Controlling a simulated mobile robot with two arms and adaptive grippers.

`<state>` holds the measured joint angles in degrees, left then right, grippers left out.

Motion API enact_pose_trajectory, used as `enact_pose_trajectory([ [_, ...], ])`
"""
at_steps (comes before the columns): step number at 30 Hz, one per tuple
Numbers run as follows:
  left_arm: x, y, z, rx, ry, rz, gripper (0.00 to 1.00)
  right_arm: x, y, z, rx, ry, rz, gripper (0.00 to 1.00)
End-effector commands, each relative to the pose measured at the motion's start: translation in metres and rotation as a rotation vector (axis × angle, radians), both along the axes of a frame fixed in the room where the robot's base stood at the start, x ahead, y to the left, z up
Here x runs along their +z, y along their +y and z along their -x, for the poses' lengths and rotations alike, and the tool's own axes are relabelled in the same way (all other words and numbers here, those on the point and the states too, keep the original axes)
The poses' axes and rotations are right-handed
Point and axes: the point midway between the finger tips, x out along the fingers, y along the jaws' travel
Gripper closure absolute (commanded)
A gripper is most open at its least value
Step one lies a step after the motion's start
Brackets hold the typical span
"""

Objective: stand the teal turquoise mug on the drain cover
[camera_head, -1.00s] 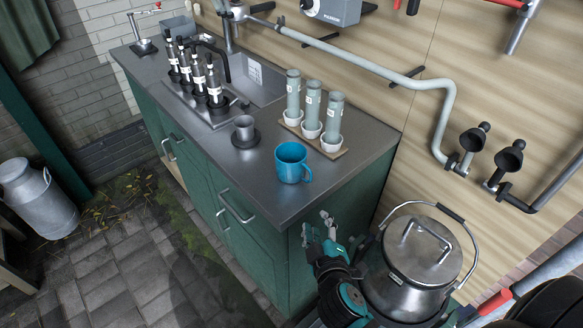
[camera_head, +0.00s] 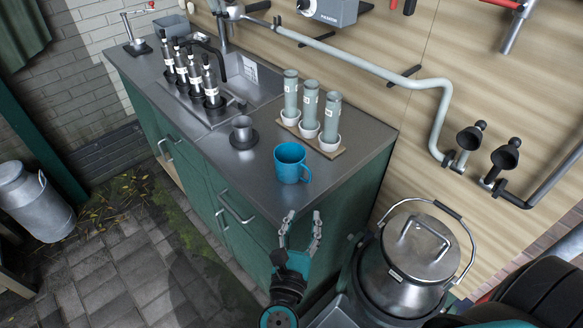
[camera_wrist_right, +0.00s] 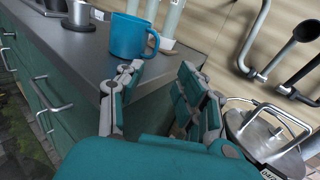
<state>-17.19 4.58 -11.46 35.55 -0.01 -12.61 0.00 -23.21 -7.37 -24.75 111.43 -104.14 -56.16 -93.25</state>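The teal turquoise mug (camera_head: 290,163) stands upright near the front edge of the metal counter, its handle to the right. It also shows in the right wrist view (camera_wrist_right: 128,37). My right gripper (camera_head: 302,222) is in front of the counter's edge, below and apart from the mug, fingers spread and empty. In the right wrist view the open fingers (camera_wrist_right: 166,84) point up towards the counter, the mug beyond them. A pale slotted plate (camera_head: 250,72) shows in the sink (camera_head: 265,85); I cannot tell whether it is the drain cover. My left gripper is not in view.
A grey cup (camera_head: 243,127) on a dark round base stands left of the mug. Several dark bottles (camera_head: 194,75) stand in a rack by the sink. Three grey-green tubes in white cups (camera_head: 308,125) stand behind the mug. A metal churn (camera_head: 410,262) is right of my gripper.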

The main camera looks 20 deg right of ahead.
Motion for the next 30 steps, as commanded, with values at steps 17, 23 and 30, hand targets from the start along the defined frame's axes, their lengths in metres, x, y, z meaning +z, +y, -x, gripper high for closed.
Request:
enact_pose_trajectory([
  [17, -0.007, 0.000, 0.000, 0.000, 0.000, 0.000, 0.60, 0.002, -0.044, -0.065, 0.001, -0.003, -0.003, 0.64],
  [23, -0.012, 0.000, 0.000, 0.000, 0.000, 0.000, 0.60, 0.005, -0.058, -0.092, 0.001, -0.003, -0.002, 0.64],
  [30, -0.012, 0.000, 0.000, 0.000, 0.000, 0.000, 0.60, 0.005, -0.064, -0.100, 0.001, 0.000, -0.003, 0.64],
])
